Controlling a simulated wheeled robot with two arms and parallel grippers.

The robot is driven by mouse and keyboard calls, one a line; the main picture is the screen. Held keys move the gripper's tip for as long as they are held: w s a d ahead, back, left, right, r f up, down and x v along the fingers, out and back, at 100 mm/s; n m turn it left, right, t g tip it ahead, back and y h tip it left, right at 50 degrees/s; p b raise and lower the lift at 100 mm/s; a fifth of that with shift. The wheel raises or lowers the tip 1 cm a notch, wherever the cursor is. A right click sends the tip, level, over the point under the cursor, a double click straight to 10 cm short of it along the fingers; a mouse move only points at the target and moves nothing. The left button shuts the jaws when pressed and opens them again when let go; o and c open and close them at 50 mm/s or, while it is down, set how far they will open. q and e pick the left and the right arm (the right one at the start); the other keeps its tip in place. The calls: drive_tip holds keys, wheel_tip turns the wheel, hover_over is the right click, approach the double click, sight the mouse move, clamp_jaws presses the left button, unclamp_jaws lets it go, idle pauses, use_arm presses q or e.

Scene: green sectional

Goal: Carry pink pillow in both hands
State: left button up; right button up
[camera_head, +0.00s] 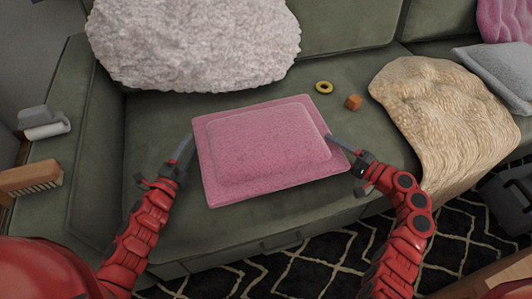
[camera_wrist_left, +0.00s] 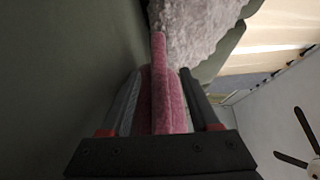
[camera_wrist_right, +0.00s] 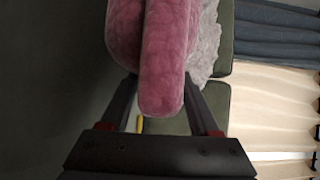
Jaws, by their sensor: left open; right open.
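The pink pillow (camera_head: 265,150) lies flat, slightly turned, on the green sofa seat near its front edge. My left gripper (camera_head: 187,146) is open at the pillow's left edge. In the left wrist view the pillow's edge (camera_wrist_left: 160,90) shows between the two spread fingers. My right gripper (camera_head: 343,143) is open at the pillow's right edge. In the right wrist view the pillow's edge (camera_wrist_right: 165,60) reaches between the fingertips, with room beside it. I cannot tell whether any finger touches the pillow.
A fluffy white pillow (camera_head: 195,42) leans behind. A yellow ring (camera_head: 324,87) and an orange cube (camera_head: 354,102) lie behind right. A beige blanket (camera_head: 440,105), a grey pillow (camera_head: 503,75) and another pink pillow (camera_head: 505,20) are right. A brush (camera_head: 30,177) is left.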

use_arm(q)
drive_tip(key=v, duration=0.7)
drive_tip(key=shift+s, duration=0.3)
use_arm(e)
drive_tip(key=v, duration=1.2)
drive_tip(key=shift+r, duration=0.1)
